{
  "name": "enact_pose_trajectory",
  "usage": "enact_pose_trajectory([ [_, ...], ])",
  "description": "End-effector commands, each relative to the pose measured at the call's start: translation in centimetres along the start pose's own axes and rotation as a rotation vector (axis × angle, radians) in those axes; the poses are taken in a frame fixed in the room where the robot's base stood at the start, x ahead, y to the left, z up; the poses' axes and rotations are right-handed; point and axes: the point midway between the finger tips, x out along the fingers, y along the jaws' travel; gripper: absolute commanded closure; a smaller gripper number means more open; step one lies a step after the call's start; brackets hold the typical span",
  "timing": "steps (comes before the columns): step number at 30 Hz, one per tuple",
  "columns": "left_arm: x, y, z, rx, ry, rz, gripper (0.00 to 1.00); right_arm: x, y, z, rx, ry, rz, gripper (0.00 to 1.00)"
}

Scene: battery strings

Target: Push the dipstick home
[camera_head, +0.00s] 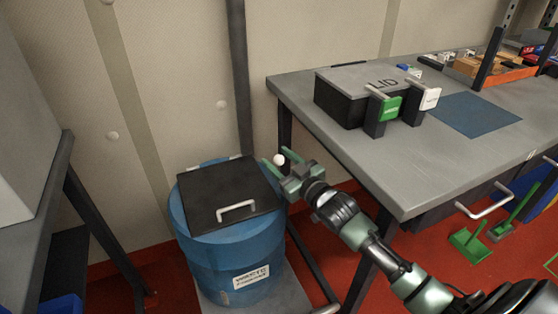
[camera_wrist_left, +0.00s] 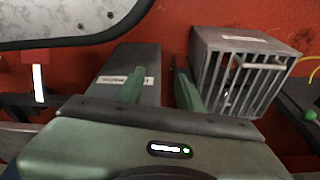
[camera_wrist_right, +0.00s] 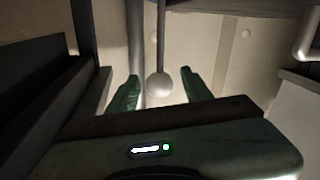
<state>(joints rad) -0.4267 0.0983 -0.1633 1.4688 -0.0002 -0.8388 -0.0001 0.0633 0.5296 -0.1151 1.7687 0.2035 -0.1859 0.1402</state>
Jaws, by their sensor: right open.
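The dipstick shows as a white ball knob (camera_head: 279,159) beside the back right edge of the blue waste drum (camera_head: 238,262). In the right wrist view the knob (camera_wrist_right: 159,86) is seen with a thin rod in line behind it. My right gripper (camera_head: 274,157) is open, with the knob between its two fingers (camera_wrist_right: 158,76); I see gaps on both sides of it. How far the dipstick stands out is hidden. My left gripper (camera_wrist_left: 160,74) is open and empty in its own wrist view, away from the drum.
The drum's black lid (camera_head: 222,192) has a pale handle. A grey workbench (camera_head: 400,165) stands right, with a black LID box (camera_head: 345,103), green and white clips, and a blue mat (camera_head: 475,112). A grey cage-like box (camera_wrist_left: 240,75) shows in the left wrist view. The red floor has some free room.

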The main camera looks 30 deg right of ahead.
Motion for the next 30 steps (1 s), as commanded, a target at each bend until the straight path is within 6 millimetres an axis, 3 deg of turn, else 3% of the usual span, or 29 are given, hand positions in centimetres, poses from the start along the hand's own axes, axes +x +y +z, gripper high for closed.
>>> enact_pose_trajectory([
  [5, -0.03, -0.05, -0.03, 0.000, 0.000, -0.001, 0.64, -0.01, -0.01, 0.00, 0.000, 0.000, 0.000, 0.50],
  [9, -0.03, -0.05, -0.01, 0.000, 0.000, -0.001, 0.64, -0.02, -0.01, 0.00, 0.000, 0.000, 0.000, 0.89],
  [11, -0.02, -0.06, -0.01, 0.000, 0.000, -0.001, 0.64, -0.03, -0.01, 0.00, 0.000, 0.000, 0.000, 1.00],
  [30, 0.07, -0.03, 0.18, 0.000, -0.004, 0.000, 0.64, -0.04, -0.03, -0.02, 0.000, 0.001, 0.000, 1.00],
])
